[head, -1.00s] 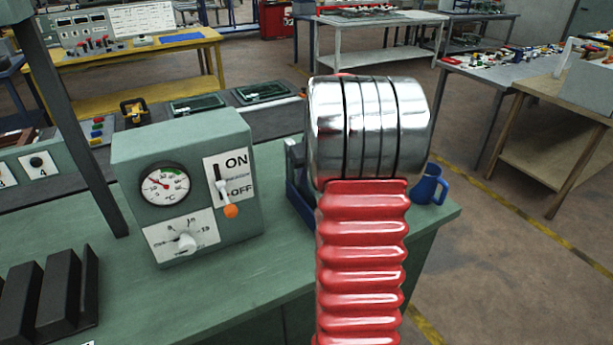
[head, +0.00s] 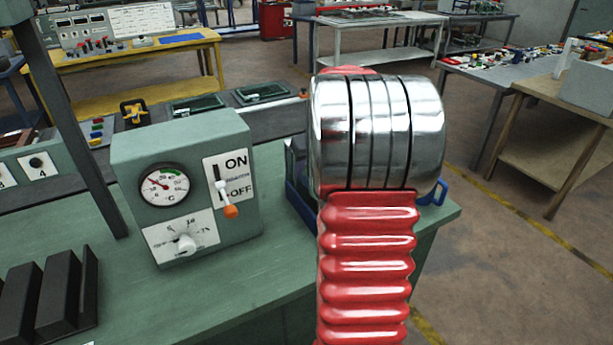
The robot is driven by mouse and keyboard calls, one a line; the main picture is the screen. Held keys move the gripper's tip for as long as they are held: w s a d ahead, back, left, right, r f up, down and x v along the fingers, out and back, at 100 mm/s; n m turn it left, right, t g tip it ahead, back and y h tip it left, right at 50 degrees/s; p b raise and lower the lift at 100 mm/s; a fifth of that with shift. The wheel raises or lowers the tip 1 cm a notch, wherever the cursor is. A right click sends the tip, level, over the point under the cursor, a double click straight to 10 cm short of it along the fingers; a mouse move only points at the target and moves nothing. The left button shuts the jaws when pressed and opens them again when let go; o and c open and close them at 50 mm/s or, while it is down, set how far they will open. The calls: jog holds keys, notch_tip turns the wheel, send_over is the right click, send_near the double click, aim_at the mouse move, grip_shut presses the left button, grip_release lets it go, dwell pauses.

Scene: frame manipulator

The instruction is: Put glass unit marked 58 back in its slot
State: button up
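The glass unit marked 58 cannot be made out in the head view. A black slotted block (head: 45,295) lies at the lower left on the green bench (head: 225,285), cut off by the picture edge. I cannot tell whether it holds the unit's slot. My arm's red ribbed sleeve and chrome rings stand upright right of centre. My gripper's fingers do not show, and anything they hold is hidden.
A green control box (head: 190,185) with a dial, knob and ON/OFF lever stands left of my arm. Behind my arm are a dark blue device (head: 298,185) and a blue mug (head: 438,191), both partly hidden. A dark post (head: 75,120) rises at left.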

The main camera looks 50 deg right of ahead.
jog(key=v, duration=1)
jog(key=shift+a, duration=0.1)
jog(key=s+a+r+n, duration=0.2)
jog(key=a, duration=2.1)
jog(key=s+a+f, duration=0.2)
jog(key=s+a, duration=0.4)
jog(key=a, duration=0.2)
jog(key=s+a+f+n+t+y, duration=0.1)
jog(key=s+a+f, duration=0.2)
jog(key=s+a, duration=0.3)
jog(key=shift+s+a+n, duration=0.3)
jog(key=shift+s+a, duration=0.1)
jog(key=shift+a, duration=0.65)
jog(key=shift+f, duration=0.15)
